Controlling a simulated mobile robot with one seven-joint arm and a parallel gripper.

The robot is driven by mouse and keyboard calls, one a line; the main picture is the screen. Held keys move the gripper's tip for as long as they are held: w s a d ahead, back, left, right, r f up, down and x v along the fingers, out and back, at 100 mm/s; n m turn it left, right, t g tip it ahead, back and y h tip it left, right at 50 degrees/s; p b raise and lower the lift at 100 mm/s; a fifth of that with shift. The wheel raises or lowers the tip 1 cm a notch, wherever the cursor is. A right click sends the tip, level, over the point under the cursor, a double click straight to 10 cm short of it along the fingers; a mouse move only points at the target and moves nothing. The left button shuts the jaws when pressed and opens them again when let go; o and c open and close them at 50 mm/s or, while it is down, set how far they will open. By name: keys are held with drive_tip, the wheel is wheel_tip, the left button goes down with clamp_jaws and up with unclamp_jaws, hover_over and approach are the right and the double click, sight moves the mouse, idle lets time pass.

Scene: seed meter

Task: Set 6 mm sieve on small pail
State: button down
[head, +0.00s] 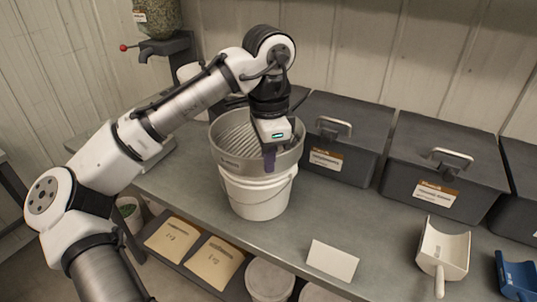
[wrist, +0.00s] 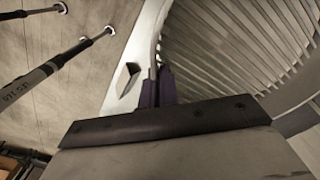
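The sieve (head: 232,164) is a wide, round metal ring with a slatted bottom. It is on or just over the white pail (head: 258,205), roughly level and covering its mouth; I cannot tell whether they fully touch. My gripper (head: 269,160) points down at the sieve's near right rim. In the wrist view, its purple fingers (wrist: 158,88) are close together on the rim, with the slats (wrist: 235,45) to the right. The size on the sieve's label is too small to read. The pail's inside is hidden.
Dark lidded bins (head: 341,140) line the back of the grey bench. A blank white card (head: 332,260), a white scoop (head: 443,255) and a blue scoop (head: 517,276) lie to the right. A seed hopper (head: 155,18) stands back left. Envelopes (head: 212,262) lie on a lower shelf.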

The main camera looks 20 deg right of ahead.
drive_tip(key=c, duration=1.1)
unclamp_jaws()
drive_tip(key=shift+r, duration=0.1)
drive_tip(key=shift+r+p, duration=3.95)
drive_tip(key=shift+p, duration=0.5)
